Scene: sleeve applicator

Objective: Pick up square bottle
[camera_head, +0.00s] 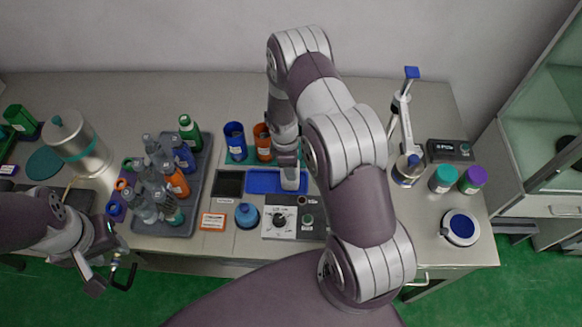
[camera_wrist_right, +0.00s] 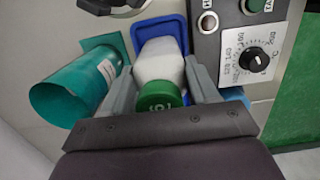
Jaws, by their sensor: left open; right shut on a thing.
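The square bottle (camera_wrist_right: 160,62) is white with a green cap (camera_wrist_right: 158,97) and sits between the fingers of my right gripper (camera_wrist_right: 160,85) in the right wrist view. The gripper is shut on it. In the head view the bottle's white body (camera_head: 290,181) shows just below my right gripper (camera_head: 287,160), at the right part of the blue tray (camera_head: 262,188). Whether its base touches the tray is unclear. The right arm hides much of the area around it. My left gripper (camera_head: 103,268) is open and empty, off the table's front left edge.
A control box with a dial (camera_head: 281,221) stands in front of the blue tray. Blue (camera_head: 235,142) and orange (camera_head: 262,142) cups stand behind; a teal cup (camera_wrist_right: 68,98) is close beside the right gripper. A dark tray (camera_head: 196,190) holds several bottles at left.

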